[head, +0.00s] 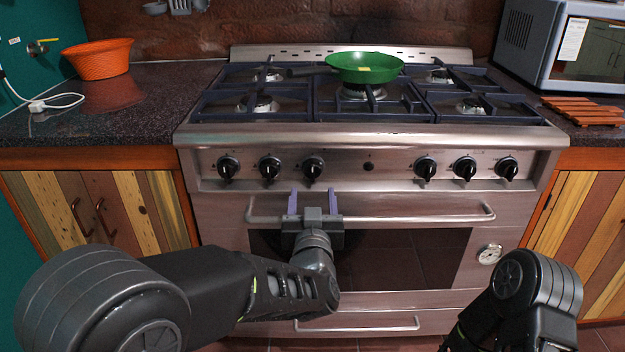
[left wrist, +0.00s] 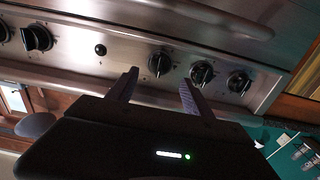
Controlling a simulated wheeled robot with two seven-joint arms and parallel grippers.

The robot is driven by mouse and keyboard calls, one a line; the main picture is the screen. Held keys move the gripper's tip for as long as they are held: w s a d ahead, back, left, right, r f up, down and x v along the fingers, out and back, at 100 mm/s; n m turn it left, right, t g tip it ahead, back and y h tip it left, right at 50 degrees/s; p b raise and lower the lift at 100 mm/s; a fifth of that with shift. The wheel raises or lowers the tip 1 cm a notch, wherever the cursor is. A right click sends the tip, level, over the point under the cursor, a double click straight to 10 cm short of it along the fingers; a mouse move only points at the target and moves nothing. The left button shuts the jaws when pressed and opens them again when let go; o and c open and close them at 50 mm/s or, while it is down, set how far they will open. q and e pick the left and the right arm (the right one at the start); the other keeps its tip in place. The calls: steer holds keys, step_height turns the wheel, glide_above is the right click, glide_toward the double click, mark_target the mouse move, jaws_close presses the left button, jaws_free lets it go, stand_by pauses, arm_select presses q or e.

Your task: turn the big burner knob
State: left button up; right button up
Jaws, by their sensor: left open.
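The stove front (head: 390,158) carries a row of black knobs. The knob third from the left (head: 313,168) is just above my left gripper (head: 312,197). Its pointer looks about vertical. In the left wrist view this knob (left wrist: 159,62) shows beyond the gap between the fingertips (left wrist: 158,80). The open fingers point at the panel, and nothing is between them. They appear apart from the knob. No frame marks which knob is for the big burner. The middle burner (head: 352,92) is partly hidden under a green pan (head: 365,68). My right gripper is out of view.
The oven handle bar (head: 430,217) runs across at the height of my left gripper. A small black button (head: 368,166) is right of the third knob, with more knobs (head: 425,168) beyond. An orange basket (head: 98,60) and a microwave (head: 570,45) stand on the side counters.

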mark_target(313, 176)
arm_select(q)
steer(key=shift+w+b, duration=0.55)
steer(key=shift+w, duration=3.35)
steer(key=shift+c, duration=0.2)
jaws_close()
